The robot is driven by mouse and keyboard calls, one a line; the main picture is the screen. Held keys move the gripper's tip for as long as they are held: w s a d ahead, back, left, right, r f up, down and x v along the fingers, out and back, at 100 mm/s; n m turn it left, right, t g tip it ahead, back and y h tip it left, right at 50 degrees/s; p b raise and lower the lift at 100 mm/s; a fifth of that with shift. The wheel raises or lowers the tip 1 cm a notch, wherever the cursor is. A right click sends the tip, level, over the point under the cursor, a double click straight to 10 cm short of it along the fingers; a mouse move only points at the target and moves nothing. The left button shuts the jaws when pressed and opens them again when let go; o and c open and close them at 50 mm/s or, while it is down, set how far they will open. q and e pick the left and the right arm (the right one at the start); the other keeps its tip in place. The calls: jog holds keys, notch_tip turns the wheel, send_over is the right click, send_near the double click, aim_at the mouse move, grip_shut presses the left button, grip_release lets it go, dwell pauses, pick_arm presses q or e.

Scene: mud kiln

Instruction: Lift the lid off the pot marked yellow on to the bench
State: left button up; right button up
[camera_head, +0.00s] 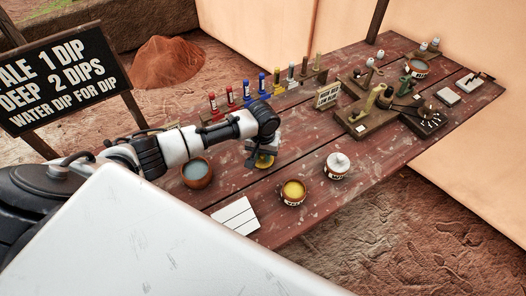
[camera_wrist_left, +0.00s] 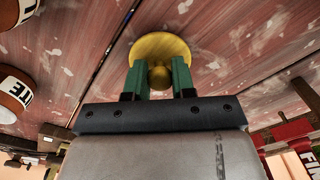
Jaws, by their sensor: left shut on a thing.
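The yellow lid (camera_head: 264,162) is at my left gripper, over the bench left of the yellow pot. In the left wrist view, the green fingers of my left gripper (camera_wrist_left: 158,80) are shut on the knob of the lid (camera_wrist_left: 160,45). I cannot tell whether the lid touches the bench (camera_head: 310,215) or hangs just above it. The yellow pot (camera_head: 293,193) stands open near the bench's front edge, with yellow glaze showing inside. My right gripper is not in view.
A white-lidded pot (camera_head: 337,166) stands right of the yellow pot. A bowl of pale liquid (camera_head: 196,172) is left of my gripper, white tiles (camera_head: 235,214) in front. Coloured marker posts (camera_head: 246,92) line the back. A wooden stand (camera_head: 364,120) is further right.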

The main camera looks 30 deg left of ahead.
pick_arm(q)
jog(key=shift+f, duration=0.25)
dwell(0.6)
jog(key=o, duration=1.5)
jog(key=shift+c, duration=0.2)
jog(key=shift+p, duration=0.35)
notch_tip(320, 180, up, 8)
jog(key=p, duration=0.8)
jog(key=shift+f, duration=0.2)
jog(key=shift+s+d+f, duration=0.1)
jog(key=shift+f, duration=0.05)
